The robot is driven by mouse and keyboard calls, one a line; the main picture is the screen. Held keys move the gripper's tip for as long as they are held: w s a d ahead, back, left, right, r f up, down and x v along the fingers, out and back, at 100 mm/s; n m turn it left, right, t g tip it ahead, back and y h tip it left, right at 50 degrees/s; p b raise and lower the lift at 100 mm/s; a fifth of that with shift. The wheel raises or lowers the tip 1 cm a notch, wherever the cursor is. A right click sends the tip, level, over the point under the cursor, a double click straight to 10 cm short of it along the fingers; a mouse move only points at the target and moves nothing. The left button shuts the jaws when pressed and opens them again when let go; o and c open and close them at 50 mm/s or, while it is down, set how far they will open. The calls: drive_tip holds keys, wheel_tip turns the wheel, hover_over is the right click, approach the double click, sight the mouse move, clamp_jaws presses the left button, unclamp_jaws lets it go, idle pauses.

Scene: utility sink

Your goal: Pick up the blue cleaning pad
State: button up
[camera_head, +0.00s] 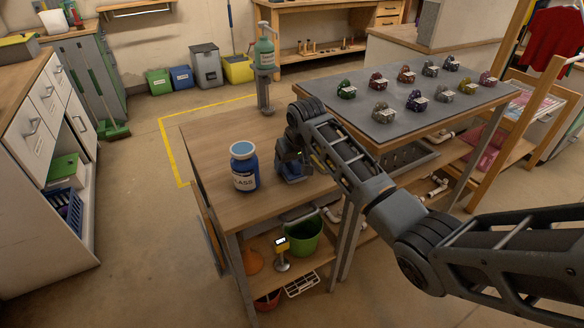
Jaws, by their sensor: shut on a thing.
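The blue cleaning pad (289,171) is a small blue block on the wooden counter top (219,199), just right of a blue jar. It is partly hidden by my gripper (296,160), which reaches down from above and is shut on it. The fingertips are small and dark here. I cannot tell whether the pad touches the counter or is slightly raised.
A blue jar (244,170) with a white label stands close left of my gripper. A grey-topped table (408,115) with several small coloured items stands to the right. The counter's front left is clear.

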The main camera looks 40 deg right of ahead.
drive_tip(key=shift+r, duration=0.5)
drive_tip(key=r, duration=0.3)
drive_tip(key=shift+s+d+r, duration=0.3)
drive_tip(key=shift+s, duration=0.1)
drive_tip(key=s+d+r, duration=0.5)
drive_tip(key=s+r, duration=0.1)
drive_tip(key=s, duration=0.3)
drive_tip(key=shift+d+r+b, duration=0.2)
drive_tip(key=shift+d+b, duration=0.2)
